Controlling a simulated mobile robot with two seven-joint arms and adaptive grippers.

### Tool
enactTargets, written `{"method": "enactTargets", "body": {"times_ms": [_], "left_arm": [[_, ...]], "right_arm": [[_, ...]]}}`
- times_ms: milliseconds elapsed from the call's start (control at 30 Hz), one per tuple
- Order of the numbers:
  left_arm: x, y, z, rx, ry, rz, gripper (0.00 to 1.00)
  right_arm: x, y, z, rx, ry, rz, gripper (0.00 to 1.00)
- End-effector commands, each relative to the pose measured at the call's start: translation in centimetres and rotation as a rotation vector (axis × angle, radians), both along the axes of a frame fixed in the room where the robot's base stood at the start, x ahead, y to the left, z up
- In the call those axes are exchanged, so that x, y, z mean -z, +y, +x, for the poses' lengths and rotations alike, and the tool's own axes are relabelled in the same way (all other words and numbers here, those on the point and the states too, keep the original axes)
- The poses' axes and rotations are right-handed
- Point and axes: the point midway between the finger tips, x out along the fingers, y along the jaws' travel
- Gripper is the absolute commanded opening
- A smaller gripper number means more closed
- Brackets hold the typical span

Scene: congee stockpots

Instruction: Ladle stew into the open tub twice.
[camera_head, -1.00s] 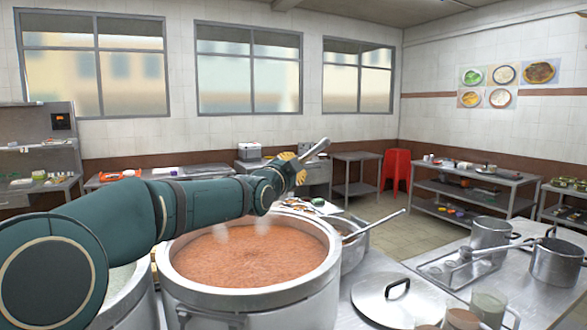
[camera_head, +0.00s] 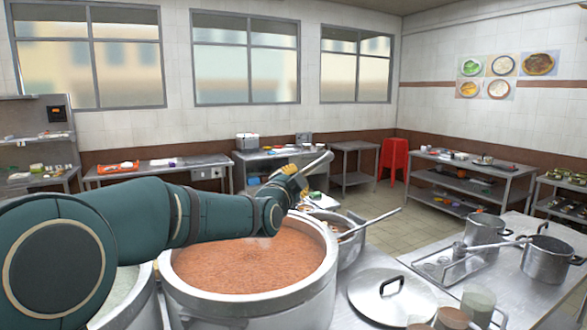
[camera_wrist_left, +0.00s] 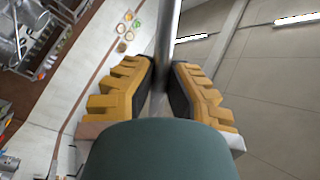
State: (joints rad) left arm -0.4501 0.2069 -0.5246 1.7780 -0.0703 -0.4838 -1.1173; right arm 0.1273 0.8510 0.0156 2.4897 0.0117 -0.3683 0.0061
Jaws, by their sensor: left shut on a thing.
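A large steel stockpot (camera_head: 325,285) full of reddish-brown stew (camera_head: 250,265) stands in front of me. My left arm reaches across above it. My left gripper (camera_head: 288,175) is near the pot's far side in the head view, shut on a metal ladle handle (camera_head: 318,163). In the left wrist view the handle (camera_wrist_left: 165,45) stands between the yellow finger pads (camera_wrist_left: 158,85). The ladle's bowl is hidden. Small tubs (camera_head: 478,303) stand at the lower right; I cannot tell which is open. My right gripper is not in view.
A second pot (camera_head: 130,300) with pale contents stands at left, partly behind my arm. A pan with a ladle (camera_head: 372,222) sits behind the stew pot. A lid (camera_head: 392,305), a tray (camera_head: 455,268) and steel pots (camera_head: 550,260) occupy the right counter.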

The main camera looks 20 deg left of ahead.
Motion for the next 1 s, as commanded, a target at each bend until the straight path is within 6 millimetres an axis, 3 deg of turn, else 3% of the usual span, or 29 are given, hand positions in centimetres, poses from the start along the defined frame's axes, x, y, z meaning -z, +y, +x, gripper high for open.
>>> {"method": "enactTargets", "body": {"times_ms": [633,1000], "left_arm": [[-0.2,-2.0,-3.3,-0.149,0.013,0.006,0.00],[-0.1,-4.3,-6.2,-0.281,0.014,0.003,0.00]], "right_arm": [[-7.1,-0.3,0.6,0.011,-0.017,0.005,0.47],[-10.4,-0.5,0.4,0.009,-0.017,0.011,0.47]]}}
